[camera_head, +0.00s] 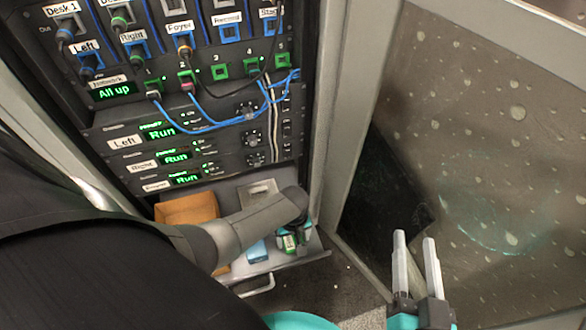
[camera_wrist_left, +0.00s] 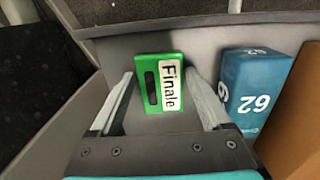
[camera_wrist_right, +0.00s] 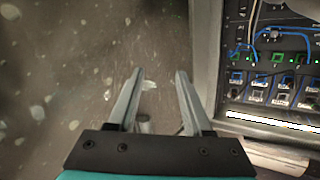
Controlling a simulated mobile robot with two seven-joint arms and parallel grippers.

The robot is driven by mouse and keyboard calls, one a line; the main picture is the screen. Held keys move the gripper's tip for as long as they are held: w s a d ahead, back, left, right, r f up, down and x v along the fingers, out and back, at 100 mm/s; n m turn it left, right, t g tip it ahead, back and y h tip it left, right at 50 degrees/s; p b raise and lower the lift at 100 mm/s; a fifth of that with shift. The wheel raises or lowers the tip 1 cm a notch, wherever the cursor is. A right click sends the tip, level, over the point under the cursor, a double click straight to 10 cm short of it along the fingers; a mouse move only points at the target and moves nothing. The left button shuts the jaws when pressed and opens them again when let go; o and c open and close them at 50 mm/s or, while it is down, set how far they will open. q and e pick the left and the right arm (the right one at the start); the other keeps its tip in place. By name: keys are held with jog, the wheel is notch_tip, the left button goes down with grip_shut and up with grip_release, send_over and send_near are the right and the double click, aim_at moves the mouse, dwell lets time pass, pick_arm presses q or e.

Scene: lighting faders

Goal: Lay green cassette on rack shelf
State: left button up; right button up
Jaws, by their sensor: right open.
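The green cassette (camera_wrist_left: 153,84), labelled "Finale", lies on the grey rack shelf (camera_wrist_left: 125,50) in the left wrist view. My left gripper (camera_wrist_left: 161,74) is open, with one finger on each side of the cassette and a small gap on both sides. In the head view, the cassette (camera_head: 290,243) shows partly beneath my left gripper (camera_head: 303,234), at the right end of the pulled-out shelf (camera_head: 318,246). My right gripper (camera_head: 415,238) is open and empty, in front of the speckled panel to the right of the rack. It also shows empty in the right wrist view (camera_wrist_right: 158,75).
A blue box (camera_wrist_left: 256,88) marked "62" and an orange-brown box (camera_head: 187,208) stand on the shelf beside the cassette. Above is the rack (camera_head: 120,120) with labelled ports, loose cables and green displays. A grey rack post (camera_head: 330,110) borders it on the right.

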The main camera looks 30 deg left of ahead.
pick_arm(q)
jog(key=shift+o, duration=1.1)
